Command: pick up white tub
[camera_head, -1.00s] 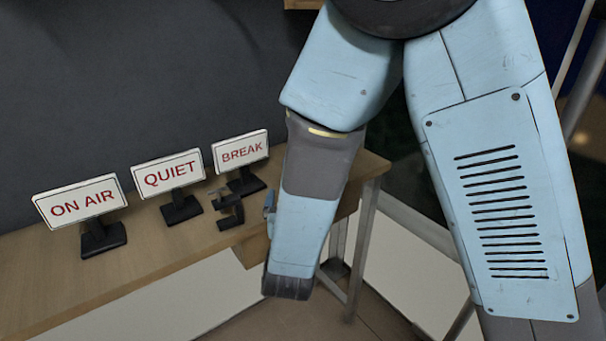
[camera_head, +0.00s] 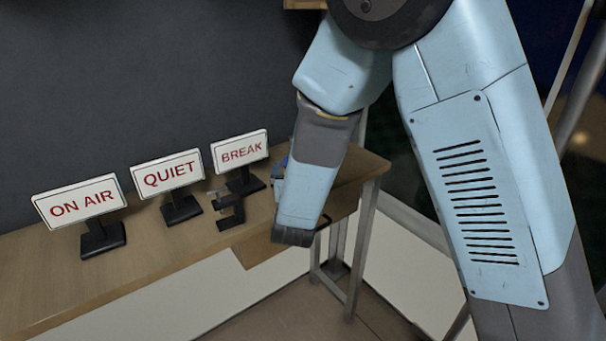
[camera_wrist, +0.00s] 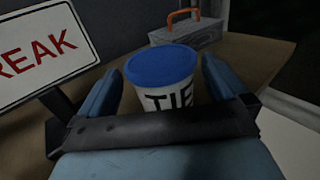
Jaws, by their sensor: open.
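The white tub (camera_wrist: 168,98) has a blue lid (camera_wrist: 160,64) and black lettering that reads "TIE" as far as it shows. It stands upright in the wrist view. My gripper (camera_wrist: 161,74) is open, with one blue finger to the left of the tub and one to the right. Nothing is held. The tub's lower part is hidden behind the dark bar of my gripper. I cannot tell whether the fingers touch it. In the head view my arm hides most of the tub's place at the right end of the wooden bench (camera_head: 150,240).
The "BREAK" sign (camera_head: 240,149) stands close left of my gripper. The "QUIET" sign (camera_head: 167,174) and "ON AIR" sign (camera_head: 80,200) stand farther left. A black clamp (camera_head: 229,208) sits at the bench's front edge. A grey toolbox with an orange handle (camera_wrist: 186,36) is behind the tub.

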